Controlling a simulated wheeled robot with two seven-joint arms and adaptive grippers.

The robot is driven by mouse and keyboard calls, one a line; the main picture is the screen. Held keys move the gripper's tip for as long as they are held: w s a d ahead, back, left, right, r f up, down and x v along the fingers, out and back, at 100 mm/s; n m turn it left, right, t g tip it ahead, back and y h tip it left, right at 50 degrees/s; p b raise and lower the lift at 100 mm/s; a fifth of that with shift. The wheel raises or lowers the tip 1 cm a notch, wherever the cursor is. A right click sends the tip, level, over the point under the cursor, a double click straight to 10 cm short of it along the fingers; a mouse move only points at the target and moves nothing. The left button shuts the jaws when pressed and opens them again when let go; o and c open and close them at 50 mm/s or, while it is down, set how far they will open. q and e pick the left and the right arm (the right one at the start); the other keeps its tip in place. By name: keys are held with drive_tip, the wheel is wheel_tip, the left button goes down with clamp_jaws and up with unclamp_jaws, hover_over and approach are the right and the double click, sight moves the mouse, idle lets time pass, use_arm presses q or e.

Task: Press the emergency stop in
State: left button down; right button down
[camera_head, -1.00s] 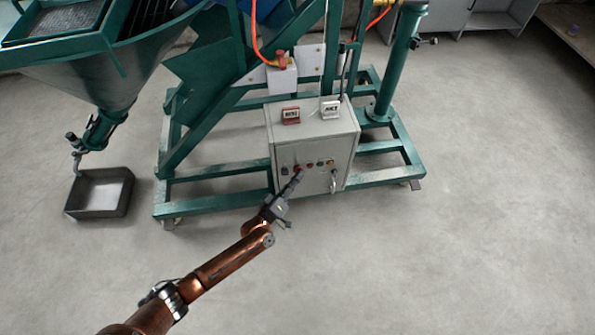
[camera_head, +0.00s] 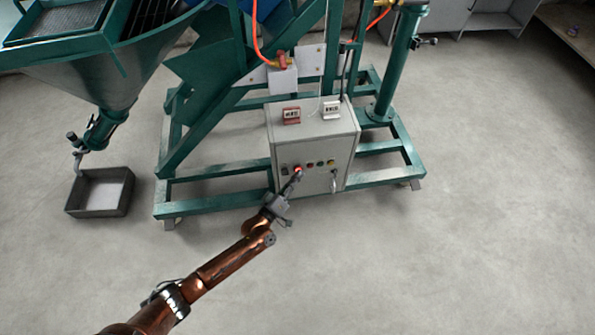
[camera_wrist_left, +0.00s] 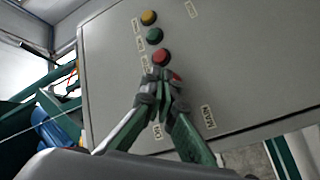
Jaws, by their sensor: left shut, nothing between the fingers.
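The emergency stop is a red button (camera_head: 298,169) on the front of the grey control box (camera_head: 345,150). My left gripper (camera_head: 296,177) is shut and empty, its fingertips at the button. My right gripper is not in view.
The box stands on a green frame (camera_head: 215,207). A grey tray (camera_head: 72,209) lies at the left. Floor in front is clear.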

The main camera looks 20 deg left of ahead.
use_arm(q)
drive_tip(key=s+d+p, duration=0.2)
drive_tip(key=s+d, duration=0.1)
drive_tip(key=s, duration=0.2)
drive_tip(key=shift+d, duration=0.2)
idle(0.4)
drive_tip(key=shift+f, duration=0.1)
